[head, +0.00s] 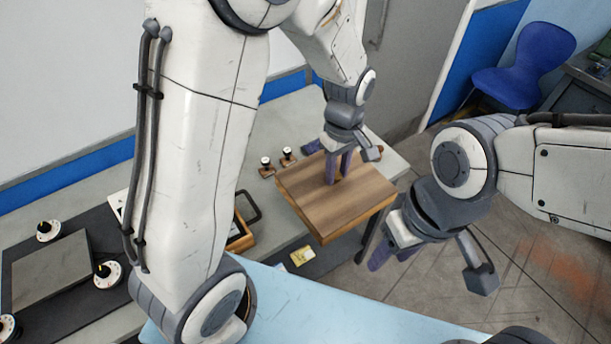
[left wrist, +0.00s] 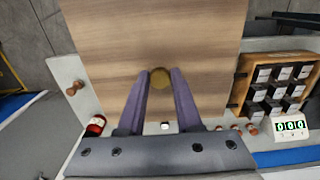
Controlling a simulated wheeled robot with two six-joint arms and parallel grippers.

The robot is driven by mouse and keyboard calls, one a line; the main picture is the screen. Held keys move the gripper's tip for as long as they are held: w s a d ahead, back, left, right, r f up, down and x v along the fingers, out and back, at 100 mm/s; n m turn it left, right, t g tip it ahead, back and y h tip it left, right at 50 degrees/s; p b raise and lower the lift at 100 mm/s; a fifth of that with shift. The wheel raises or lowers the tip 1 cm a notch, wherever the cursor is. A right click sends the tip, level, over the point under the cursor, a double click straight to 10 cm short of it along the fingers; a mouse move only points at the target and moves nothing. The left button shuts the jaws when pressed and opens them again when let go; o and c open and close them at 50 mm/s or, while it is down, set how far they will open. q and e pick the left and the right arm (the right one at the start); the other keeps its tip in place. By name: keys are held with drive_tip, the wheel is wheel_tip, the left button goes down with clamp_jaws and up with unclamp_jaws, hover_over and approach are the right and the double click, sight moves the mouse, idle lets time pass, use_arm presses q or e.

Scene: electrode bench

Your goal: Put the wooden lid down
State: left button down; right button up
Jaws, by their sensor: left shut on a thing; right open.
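The wooden lid (head: 318,205) is a square board in the middle of the head view, overlapping the bench's right edge in the picture. It also fills the top of the left wrist view (left wrist: 150,32). My left gripper (head: 338,178) is above the lid, its purple fingers shut on the lid's round knob (left wrist: 160,78). The lid looks held above the bench; the gap beneath it is hard to judge. My right gripper (head: 388,254) is open and empty, right of the lid and apart from it.
A wooden-framed box of black blocks (left wrist: 280,87) stands beside the lid, near a counter display (left wrist: 290,129). A red-capped jar (left wrist: 97,123) and small stamp-like pieces (head: 266,166) are close by. A yellow label (head: 303,255) lies in front. A blue chair (head: 525,65) stands behind.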

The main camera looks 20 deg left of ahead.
sight(297, 165)
use_arm(q)
drive_tip(key=w+a+f+p, duration=0.1)
drive_tip(key=a+f, duration=0.1)
drive_tip(key=a, duration=0.1)
drive_tip(key=w+a+f+p, duration=0.1)
drive_tip(key=w+a+f, duration=0.1)
drive_tip(key=a, duration=0.2)
drive_tip(key=w+a+f+p, duration=0.1)
drive_tip(key=a+f, duration=0.1)
drive_tip(key=a, duration=0.1)
drive_tip(key=shift+w+a+f, duration=0.15)
drive_tip(key=shift+a+f, duration=0.15)
drive_tip(key=shift+a, duration=0.1)
drive_tip(key=shift+a+f+p, duration=0.15)
drive_tip(key=shift+f+p, duration=0.1)
drive_tip(key=shift+p, duration=0.1)
wheel_tip(297, 165, down, 4)
drive_tip(key=shift+r+p, duration=0.2)
drive_tip(key=shift+p, duration=0.45)
drive_tip(key=shift+f, duration=0.2)
drive_tip(key=shift+f+b, duration=0.4)
drive_tip(key=shift+b, duration=0.05)
drive_tip(key=c, duration=0.6)
unclamp_jaws()
